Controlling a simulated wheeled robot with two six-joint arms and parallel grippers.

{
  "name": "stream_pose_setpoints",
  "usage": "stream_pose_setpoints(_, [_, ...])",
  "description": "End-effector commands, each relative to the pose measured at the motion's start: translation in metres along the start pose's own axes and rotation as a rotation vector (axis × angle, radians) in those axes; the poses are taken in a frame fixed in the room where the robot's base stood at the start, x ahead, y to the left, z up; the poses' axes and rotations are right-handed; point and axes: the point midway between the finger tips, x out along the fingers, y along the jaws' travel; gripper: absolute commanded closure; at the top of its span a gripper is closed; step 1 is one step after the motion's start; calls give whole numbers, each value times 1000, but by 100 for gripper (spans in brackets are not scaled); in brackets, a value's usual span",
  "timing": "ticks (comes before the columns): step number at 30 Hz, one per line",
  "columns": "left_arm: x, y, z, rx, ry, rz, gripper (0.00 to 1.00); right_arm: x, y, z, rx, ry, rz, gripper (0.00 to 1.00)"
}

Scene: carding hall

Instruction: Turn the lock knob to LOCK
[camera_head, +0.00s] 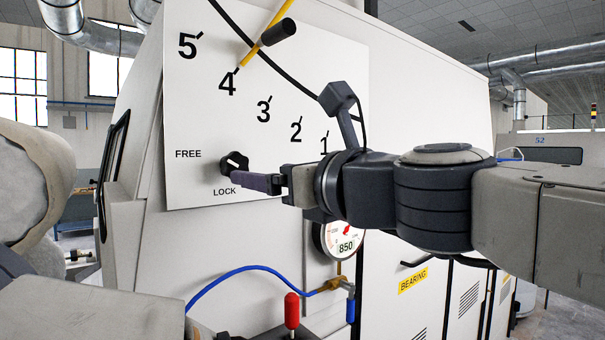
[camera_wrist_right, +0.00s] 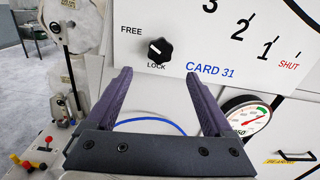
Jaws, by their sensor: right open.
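The lock knob (camera_head: 232,163) is a small black knob on the white panel (camera_head: 300,60), between the words FREE and LOCK. It also shows in the right wrist view (camera_wrist_right: 160,50), where its white mark lies to the upper left of its middle, on the FREE side. My right gripper (camera_head: 240,176) reaches in from the right, close to the knob in the head view. In the wrist view its two purple fingers (camera_wrist_right: 159,73) are wide apart with nothing between them, and the knob appears beyond the gap. I cannot tell whether a finger touches it. My left gripper is out of view.
A yellow lever with a black grip (camera_head: 278,33) stands near the 4 on the numbered scale. Below the panel are a round gauge (camera_head: 343,239), a blue hose (camera_head: 240,271) and a red-handled part (camera_head: 291,310). A black door handle (camera_head: 113,165) is at the left.

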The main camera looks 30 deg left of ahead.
Motion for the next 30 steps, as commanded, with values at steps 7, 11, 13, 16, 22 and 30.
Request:
stream_pose_setpoints(7, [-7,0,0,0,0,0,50,36,1,3,17,-2,3,14])
stream_pose_setpoints(11, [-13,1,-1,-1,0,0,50,61,2,3,15,-1,4,14])
stream_pose_setpoints(13, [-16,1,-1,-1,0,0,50,74,2,3,15,-1,4,14])
stream_pose_setpoints(16, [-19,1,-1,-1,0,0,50,87,1,4,13,-3,3,14])
stream_pose_setpoints(22, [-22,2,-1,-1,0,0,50,102,1,2,12,-3,2,14])
stream_pose_setpoints(30, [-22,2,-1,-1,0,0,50,103,1,2,11,-4,2,14])
